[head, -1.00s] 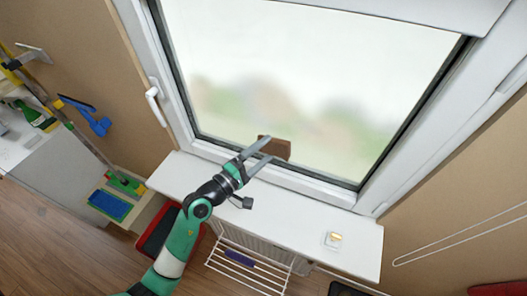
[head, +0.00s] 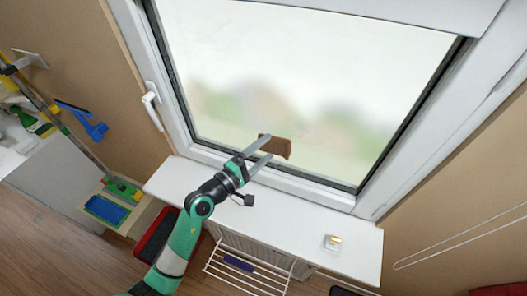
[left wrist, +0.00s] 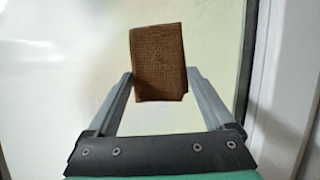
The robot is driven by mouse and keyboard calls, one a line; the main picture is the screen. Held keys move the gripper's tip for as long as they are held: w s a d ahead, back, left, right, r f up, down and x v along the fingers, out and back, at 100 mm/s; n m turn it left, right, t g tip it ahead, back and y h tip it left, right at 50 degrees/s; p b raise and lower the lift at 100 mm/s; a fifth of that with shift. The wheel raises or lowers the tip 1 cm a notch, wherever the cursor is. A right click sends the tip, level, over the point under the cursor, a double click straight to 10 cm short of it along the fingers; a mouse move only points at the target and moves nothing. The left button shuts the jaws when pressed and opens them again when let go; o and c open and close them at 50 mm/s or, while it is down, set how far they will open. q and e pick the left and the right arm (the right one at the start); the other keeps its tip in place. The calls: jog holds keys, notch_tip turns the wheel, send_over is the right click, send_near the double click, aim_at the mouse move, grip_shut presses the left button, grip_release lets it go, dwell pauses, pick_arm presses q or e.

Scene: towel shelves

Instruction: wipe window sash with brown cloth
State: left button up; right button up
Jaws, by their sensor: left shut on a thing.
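The brown cloth (head: 276,146) is at the lower part of the window glass, held between the fingers of my left gripper (head: 263,148). In the left wrist view the cloth (left wrist: 158,62) is a small folded rectangle with a ribbed texture, and my left gripper (left wrist: 160,85) is shut on it. I cannot tell whether the cloth touches the glass. The white window sash (head: 270,177) frames the glass, and its bottom rail runs just below the cloth. My right gripper is not in view.
A white sill (head: 290,213) lies below the window, with a small pale item (head: 332,243) at its right. A white drying rack (head: 245,270) stands under it. A window handle (head: 152,101) sticks out at the left. Cleaning tools hang at far left.

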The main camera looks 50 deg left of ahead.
aim_at(278, 153)
pick_arm(q)
jog(key=shift+w+d+r+p, duration=0.15)
jog(key=shift+w+d+p, duration=0.05)
jog(key=shift+d+p, duration=0.3)
jog(key=shift+w+d+p, duration=0.4)
jog(key=shift+d+p, duration=0.2)
jog(key=shift+d, duration=0.25)
jog(key=shift+w+d, duration=0.1)
jog(key=shift+d, duration=0.25)
